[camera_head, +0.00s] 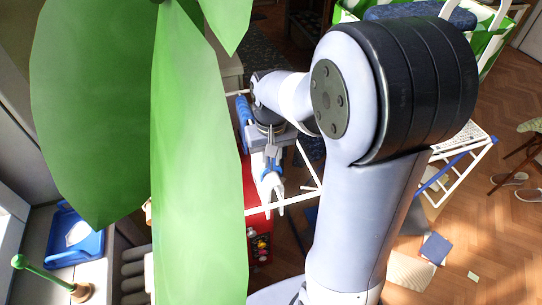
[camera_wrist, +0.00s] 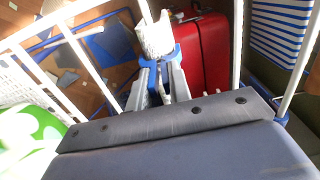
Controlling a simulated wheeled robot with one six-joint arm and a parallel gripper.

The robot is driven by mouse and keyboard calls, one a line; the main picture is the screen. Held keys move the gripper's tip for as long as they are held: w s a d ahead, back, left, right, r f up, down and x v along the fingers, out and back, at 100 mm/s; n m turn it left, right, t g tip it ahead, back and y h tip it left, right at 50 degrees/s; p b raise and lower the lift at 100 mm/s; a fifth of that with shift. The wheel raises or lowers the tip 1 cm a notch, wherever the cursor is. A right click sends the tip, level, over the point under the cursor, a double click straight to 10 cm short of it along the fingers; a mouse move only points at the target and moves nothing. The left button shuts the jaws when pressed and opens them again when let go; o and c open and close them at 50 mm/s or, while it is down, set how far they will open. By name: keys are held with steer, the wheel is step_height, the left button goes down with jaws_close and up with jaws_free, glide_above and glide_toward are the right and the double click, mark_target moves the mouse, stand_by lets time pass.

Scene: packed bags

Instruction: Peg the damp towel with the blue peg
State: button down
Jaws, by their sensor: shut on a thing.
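My gripper (camera_head: 272,188) hangs among the white bars of a drying rack (camera_head: 303,192) in the head view. In the wrist view my gripper (camera_wrist: 162,78) is shut on a small blue thing, which looks like the blue peg (camera_wrist: 177,54); the fingers hide most of it. A white textured piece (camera_wrist: 154,36) is right beyond the fingertips; I cannot tell whether it touches the peg. A blue-and-white striped cloth (camera_wrist: 280,32), perhaps the towel, hangs at upper right in the wrist view, apart from the fingers. I cannot tell if it is damp.
A red suitcase (camera_wrist: 209,50) stands below the rack. White rack bars (camera_wrist: 88,62) surround my gripper. Large green leaves (camera_head: 195,160) block much of the head view. A blue tray (camera_head: 88,248) is at lower left. Papers and a blue folder (camera_head: 436,248) lie on the floor.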

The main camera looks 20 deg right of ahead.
steer(key=c, duration=1.2)
jaws_free()
steer(key=shift+c, duration=0.2)
step_height(320, 180, up, 11)
steer(key=shift+f, duration=0.1)
step_height(320, 180, down, 10)
steer(key=shift+f, duration=0.1)
steer(key=shift+f, duration=0.15)
